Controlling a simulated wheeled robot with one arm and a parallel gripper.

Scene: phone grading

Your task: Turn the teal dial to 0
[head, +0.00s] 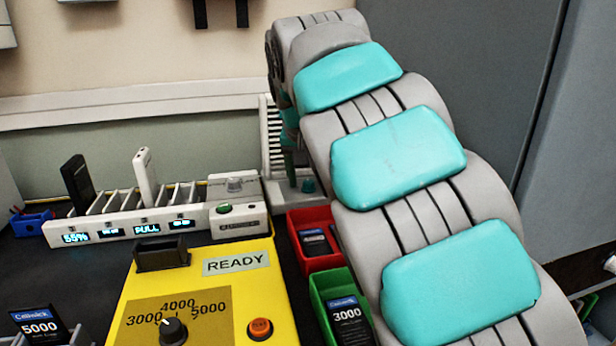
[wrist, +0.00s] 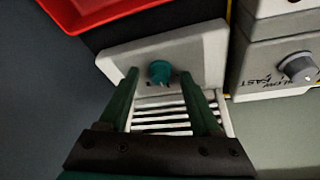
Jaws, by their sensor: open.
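The teal dial (wrist: 160,72) is a small round knob on a pale plate (wrist: 207,55) in the wrist view. In the head view, the dial (head: 308,186) shows low on the pale unit behind my arm. My gripper (wrist: 160,80) is open, with one dark green finger on each side of the dial and a visible gap to it. I cannot tell how deep the fingertips reach. Markings under the dial are mostly hidden and unreadable. In the head view, my gripper (head: 292,140) is partly hidden by my arm.
A grey knob (wrist: 298,66) marked SLOW and FAST sits right of the dial in the wrist view. A red bin (head: 308,262) and green bin (head: 322,290) stand near my arm. A yellow box (head: 200,290) with a READY label and a charging rack (head: 110,225) are left.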

